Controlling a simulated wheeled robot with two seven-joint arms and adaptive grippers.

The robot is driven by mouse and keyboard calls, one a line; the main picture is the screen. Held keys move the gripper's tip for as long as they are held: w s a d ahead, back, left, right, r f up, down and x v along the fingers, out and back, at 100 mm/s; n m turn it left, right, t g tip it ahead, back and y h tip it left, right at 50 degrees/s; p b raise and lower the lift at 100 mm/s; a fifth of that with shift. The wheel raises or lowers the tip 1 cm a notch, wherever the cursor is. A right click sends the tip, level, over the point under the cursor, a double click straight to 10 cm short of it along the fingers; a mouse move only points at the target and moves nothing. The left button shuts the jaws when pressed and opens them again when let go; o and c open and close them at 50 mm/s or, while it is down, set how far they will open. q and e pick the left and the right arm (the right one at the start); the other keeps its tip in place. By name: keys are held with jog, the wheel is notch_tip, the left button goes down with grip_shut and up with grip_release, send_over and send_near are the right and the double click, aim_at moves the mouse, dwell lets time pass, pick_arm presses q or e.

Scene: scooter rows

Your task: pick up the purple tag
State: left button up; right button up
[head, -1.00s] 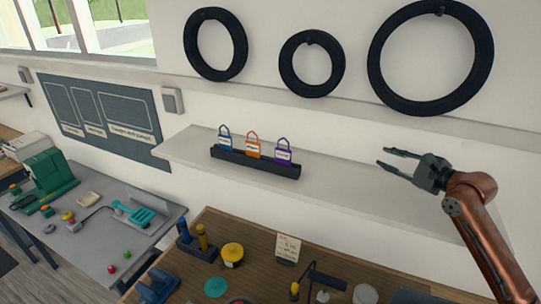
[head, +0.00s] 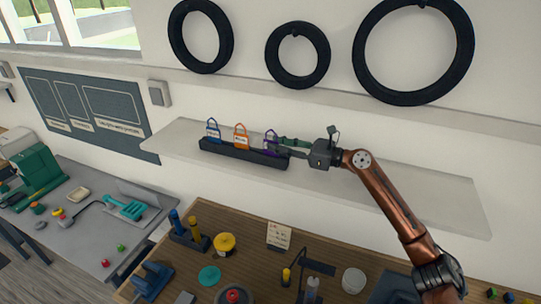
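The purple tag (head: 270,138) stands at the right end of a black holder (head: 222,150) on the white wall shelf. An orange tag (head: 241,138) and a blue tag (head: 213,131) stand to its left in the same holder. My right gripper (head: 281,146) reaches in from the right, with its fingers at the purple tag and covering part of it. Whether the fingers are apart or closed on the tag cannot be made out. My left gripper is not in view.
The shelf (head: 420,190) is clear to the right of the holder. Black tyres (head: 298,55) hang on the wall above. Below, a wooden bench (head: 205,262) holds a yellow container (head: 224,244), a small card (head: 279,236) and tools.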

jog(key=shift+b+x, duration=0.5)
jog(key=shift+x, duration=0.6)
jog(key=shift+w+a, duration=0.15)
jog(key=shift+a, duration=0.15)
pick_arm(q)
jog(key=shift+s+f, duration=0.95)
pick_arm(e)
jog(key=shift+d, duration=0.1)
jog(key=shift+c, duration=0.2)
jog(key=shift+c, duration=0.9)
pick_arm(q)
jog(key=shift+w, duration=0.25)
pick_arm(e)
grip_shut()
